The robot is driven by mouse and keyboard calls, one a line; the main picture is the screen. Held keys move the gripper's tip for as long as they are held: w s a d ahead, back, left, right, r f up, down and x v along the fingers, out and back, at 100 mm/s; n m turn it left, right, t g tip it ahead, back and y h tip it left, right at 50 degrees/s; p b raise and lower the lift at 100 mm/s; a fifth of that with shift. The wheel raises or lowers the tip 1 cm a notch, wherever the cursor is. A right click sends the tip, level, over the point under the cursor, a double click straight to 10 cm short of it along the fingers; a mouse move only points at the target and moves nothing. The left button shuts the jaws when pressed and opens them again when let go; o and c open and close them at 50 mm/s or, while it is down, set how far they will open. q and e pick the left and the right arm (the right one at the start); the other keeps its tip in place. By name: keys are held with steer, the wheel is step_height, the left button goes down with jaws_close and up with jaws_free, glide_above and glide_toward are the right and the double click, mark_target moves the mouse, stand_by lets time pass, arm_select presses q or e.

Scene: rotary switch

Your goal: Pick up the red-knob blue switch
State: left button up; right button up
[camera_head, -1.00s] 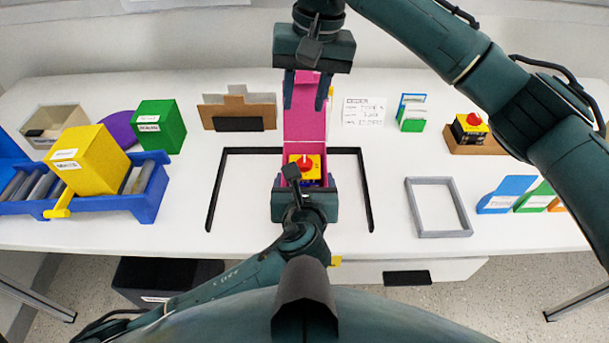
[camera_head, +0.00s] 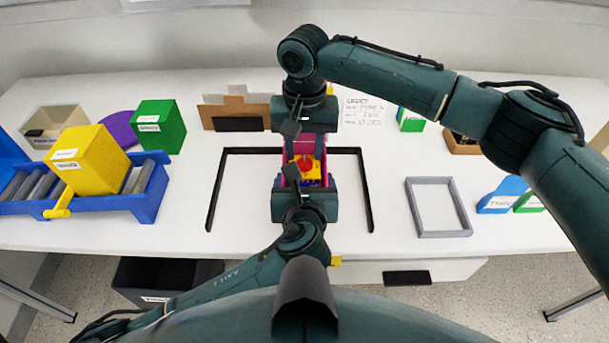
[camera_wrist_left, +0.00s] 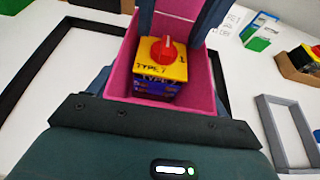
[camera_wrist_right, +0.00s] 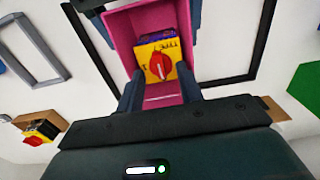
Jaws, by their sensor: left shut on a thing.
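The blue switch (camera_wrist_left: 155,88) with a yellow top and red knob stands in an open pink box (camera_wrist_left: 190,95); its label seems to read TYPE 7. In the head view the red knob (camera_head: 304,165) shows between my two grippers. My left gripper (camera_head: 304,190) is at the near side, shut on the pink box, its fingers along the outer sides. My right gripper (camera_wrist_right: 160,90) is above the far side, fingers apart and empty, one to each side, close to the switch. Exact finger contact is unclear.
A black frame (camera_head: 215,190) surrounds the box on the white table. A grey frame (camera_head: 440,232) lies to the right. A blue roller tray (camera_head: 145,207) with a yellow box (camera_head: 88,165) is at the left. Another red-knob switch (camera_wrist_right: 38,132) sits in a brown holder (camera_wrist_right: 35,117).

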steer(key=shift+f, duration=0.7)
steer(key=shift+c, duration=0.5)
jaws_close()
